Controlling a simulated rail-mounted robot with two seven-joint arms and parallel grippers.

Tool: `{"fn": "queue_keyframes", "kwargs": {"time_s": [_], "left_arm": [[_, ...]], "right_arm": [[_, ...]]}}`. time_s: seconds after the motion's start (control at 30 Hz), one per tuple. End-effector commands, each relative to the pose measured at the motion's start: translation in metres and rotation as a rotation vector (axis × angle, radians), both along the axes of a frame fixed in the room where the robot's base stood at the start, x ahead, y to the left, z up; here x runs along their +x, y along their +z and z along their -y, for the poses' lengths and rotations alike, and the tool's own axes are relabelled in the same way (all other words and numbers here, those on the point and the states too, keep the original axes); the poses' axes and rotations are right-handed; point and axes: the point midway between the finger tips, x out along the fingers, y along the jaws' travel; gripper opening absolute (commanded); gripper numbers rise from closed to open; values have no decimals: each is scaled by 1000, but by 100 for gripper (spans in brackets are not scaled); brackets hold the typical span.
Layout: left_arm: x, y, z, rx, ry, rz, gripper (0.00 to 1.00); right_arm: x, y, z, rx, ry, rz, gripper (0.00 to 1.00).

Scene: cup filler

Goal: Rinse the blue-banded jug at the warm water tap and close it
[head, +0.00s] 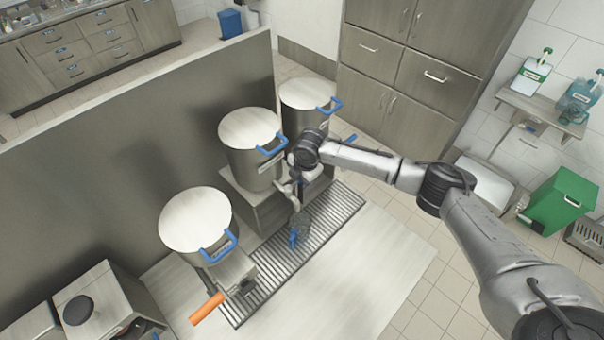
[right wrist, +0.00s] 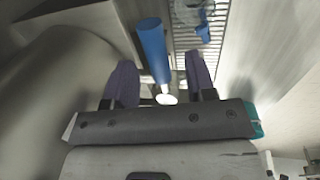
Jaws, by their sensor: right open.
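A clear jug (head: 299,222) with a blue handle stands on the slatted drip grate below the middle urn. It also shows in the right wrist view (right wrist: 188,12), at the top, with its blue part clear. My right gripper (right wrist: 160,68) is open, and a blue tap lever (right wrist: 151,48) lies between or just beyond its two dark fingers, not gripped. In the head view my right gripper (head: 306,176) is in front of the middle urn (head: 250,145), above the jug, and hides most of that tap. Whether water runs cannot be told. My left gripper is not in view.
A near urn (head: 195,222) has a tap with an orange lever (head: 207,308). A third urn (head: 306,102) stands behind the middle one. The drip grate (head: 335,210) runs alongside them. The pale counter (head: 360,265) at right is clear. A tall partition (head: 150,120) stands behind.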

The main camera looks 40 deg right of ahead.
Motion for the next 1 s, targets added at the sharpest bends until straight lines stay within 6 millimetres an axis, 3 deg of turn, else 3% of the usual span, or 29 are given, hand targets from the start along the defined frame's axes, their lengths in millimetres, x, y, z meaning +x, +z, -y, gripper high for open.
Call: {"fn": "queue_keyframes", "kwargs": {"time_s": [0.23, 0.73, 1.0], "left_arm": [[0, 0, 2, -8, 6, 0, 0], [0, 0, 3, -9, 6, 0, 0], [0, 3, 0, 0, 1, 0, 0]], "right_arm": [[0, 0, 0, 0, 0, -1, 49], [0, 0, 0, 0, 0, -1, 1], [-1, 1, 0, 0, -9, -1, 0]]}}
